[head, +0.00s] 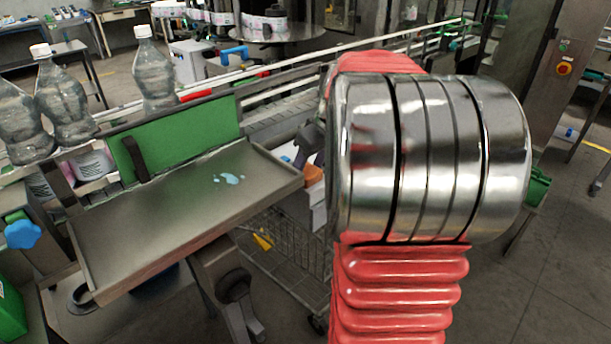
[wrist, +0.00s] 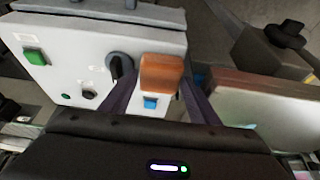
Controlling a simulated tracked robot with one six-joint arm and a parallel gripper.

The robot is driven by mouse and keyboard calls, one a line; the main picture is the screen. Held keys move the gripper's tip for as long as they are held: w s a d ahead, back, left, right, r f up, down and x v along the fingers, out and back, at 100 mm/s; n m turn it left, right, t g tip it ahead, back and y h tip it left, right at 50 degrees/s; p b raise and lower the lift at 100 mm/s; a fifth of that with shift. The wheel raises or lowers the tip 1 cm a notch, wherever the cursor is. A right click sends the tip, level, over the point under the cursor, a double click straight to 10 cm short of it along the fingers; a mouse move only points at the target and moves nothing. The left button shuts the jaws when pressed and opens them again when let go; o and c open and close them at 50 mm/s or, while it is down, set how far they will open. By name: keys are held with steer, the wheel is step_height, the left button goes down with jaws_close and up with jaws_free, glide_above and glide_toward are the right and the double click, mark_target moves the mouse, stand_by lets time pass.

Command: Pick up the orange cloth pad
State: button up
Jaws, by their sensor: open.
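The orange cloth pad (wrist: 161,73) shows in the wrist view as a small brownish-orange block at the edge of a pale control box (wrist: 75,65). My gripper (wrist: 160,90) is open, with one dark finger on each side of the pad. I cannot tell whether either finger touches it. In the head view the pad (head: 314,174) is a small orange patch left of my arm, partly hidden. A dark part of my gripper (head: 308,137) shows just above it.
The control box carries a green button (wrist: 35,56) and a black knob (wrist: 119,68). In the head view, a metal tray (head: 160,225) with a pale blue spill lies left. Bottles (head: 155,75) stand behind it. A wire cart (head: 285,255) is below.

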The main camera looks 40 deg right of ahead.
mark_target(309, 171)
steer(key=shift+c, duration=0.2)
steer(key=c, duration=0.6)
steer(key=shift+c, duration=0.2)
step_height(309, 171, up, 10)
stand_by(0.3)
stand_by(0.3)
steer(key=o, duration=0.5)
steer(key=shift+c, duration=0.2)
steer(key=c, duration=0.4)
